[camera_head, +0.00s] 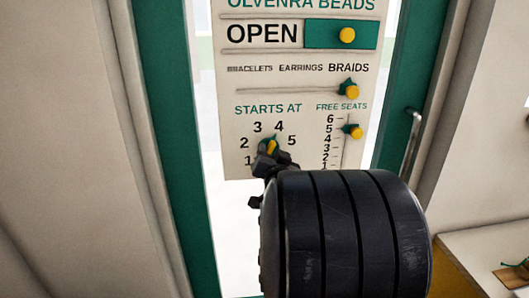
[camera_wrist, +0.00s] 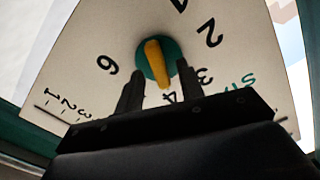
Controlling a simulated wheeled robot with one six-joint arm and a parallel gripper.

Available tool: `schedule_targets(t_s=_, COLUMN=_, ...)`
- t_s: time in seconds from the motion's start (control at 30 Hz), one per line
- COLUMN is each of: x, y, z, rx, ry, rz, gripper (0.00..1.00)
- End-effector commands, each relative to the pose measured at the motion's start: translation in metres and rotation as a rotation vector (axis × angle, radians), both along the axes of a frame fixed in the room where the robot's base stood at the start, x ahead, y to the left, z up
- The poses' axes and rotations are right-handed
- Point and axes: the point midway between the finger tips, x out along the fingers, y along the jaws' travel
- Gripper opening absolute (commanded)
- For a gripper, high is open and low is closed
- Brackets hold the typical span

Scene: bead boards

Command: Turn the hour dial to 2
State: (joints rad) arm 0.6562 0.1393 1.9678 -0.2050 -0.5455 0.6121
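The hour dial (camera_head: 268,147) is a round teal knob with a yellow pointer, under "STARTS AT" on a cream board. In the wrist view the dial (camera_wrist: 146,62) appears upside down, and its pointer (camera_wrist: 157,63) points at the 4. The 2 (camera_wrist: 210,32) lies to the upper right there. My gripper (camera_head: 268,162) is in front of the dial's lower part. In the wrist view my gripper (camera_wrist: 158,74) is open, its two dark fingers apart at either side of the dial and pointer. Whether they touch the dial I cannot tell. My wrist hides the board below the dial.
The board (camera_head: 232,90) also carries an OPEN slider (camera_head: 347,35), a bracelets-earrings-braids slider (camera_head: 350,90) and a free-seats slider (camera_head: 353,131) right of the dial. It hangs on a green-framed door (camera_head: 165,120) with a metal handle (camera_head: 411,140). A counter (camera_head: 480,255) stands at the lower right.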

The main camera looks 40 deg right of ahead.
Motion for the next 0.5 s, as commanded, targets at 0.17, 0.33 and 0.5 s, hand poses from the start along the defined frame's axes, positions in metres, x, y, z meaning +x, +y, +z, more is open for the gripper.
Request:
schedule_targets(t_s=0.17, x=0.0016, y=-0.0009, z=0.0000, rx=0.000, ry=0.000, rz=0.000, gripper=0.36)
schedule_targets(t_s=0.33, x=0.0014, y=-0.0008, z=0.0000, rx=0.000, ry=0.000, rz=0.000, gripper=0.33)
schedule_targets(t_s=0.5, x=0.0013, y=-0.0008, z=0.0000, rx=0.000, ry=0.000, rz=0.000, gripper=0.19)
